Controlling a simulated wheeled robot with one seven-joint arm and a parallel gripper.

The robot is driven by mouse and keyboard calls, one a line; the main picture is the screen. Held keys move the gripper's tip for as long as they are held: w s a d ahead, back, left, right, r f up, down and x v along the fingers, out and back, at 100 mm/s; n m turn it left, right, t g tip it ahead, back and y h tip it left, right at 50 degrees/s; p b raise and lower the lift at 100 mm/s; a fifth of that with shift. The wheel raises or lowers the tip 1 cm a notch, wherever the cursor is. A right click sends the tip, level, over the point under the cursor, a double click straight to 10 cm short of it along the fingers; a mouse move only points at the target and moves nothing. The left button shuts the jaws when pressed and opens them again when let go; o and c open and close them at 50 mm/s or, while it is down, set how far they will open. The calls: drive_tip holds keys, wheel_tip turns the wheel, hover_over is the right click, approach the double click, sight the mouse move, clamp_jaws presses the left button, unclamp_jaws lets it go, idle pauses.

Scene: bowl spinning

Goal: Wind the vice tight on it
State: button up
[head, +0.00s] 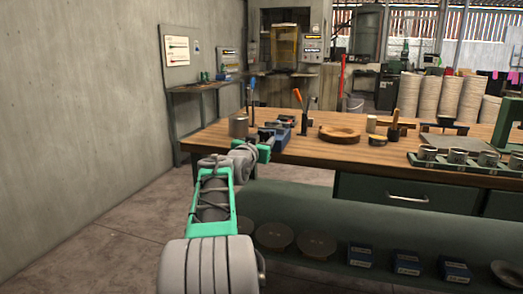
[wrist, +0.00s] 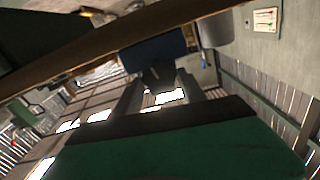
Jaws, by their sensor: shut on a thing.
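A blue bench vice (head: 281,134) stands at the front left edge of the wooden workbench. Its blue body (wrist: 152,48) also shows in the wrist view, just beyond my fingertips. How the handle lies is hard to tell. What is between the vice jaws is not clear in either view.
A grey metal cylinder (head: 238,127) stands left of the vice. An orange-handled tool (head: 301,108) stands upright behind it, and a round wooden piece (head: 339,134) lies to the right. The bench's front edge (head: 400,167) runs close to my arm. A concrete wall (head: 80,110) is at left.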

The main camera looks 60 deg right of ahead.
drive_tip(key=m+b, duration=0.1)
drive_tip(key=m, duration=0.1)
drive_tip(key=m+b, duration=0.1)
drive_tip(key=b, duration=0.1)
drive_tip(key=m+b, duration=0.1)
drive_tip(key=m, duration=0.1)
drive_tip(key=shift+f+m, duration=0.3)
drive_tip(key=shift+r+m+b, duration=0.2)
drive_tip(key=shift+m+b, duration=1.4)
drive_tip(key=shift+m, duration=0.7)
drive_tip(key=o, duration=1.4)
drive_tip(key=shift+c, duration=0.2)
drive_tip(key=shift+r, duration=0.1)
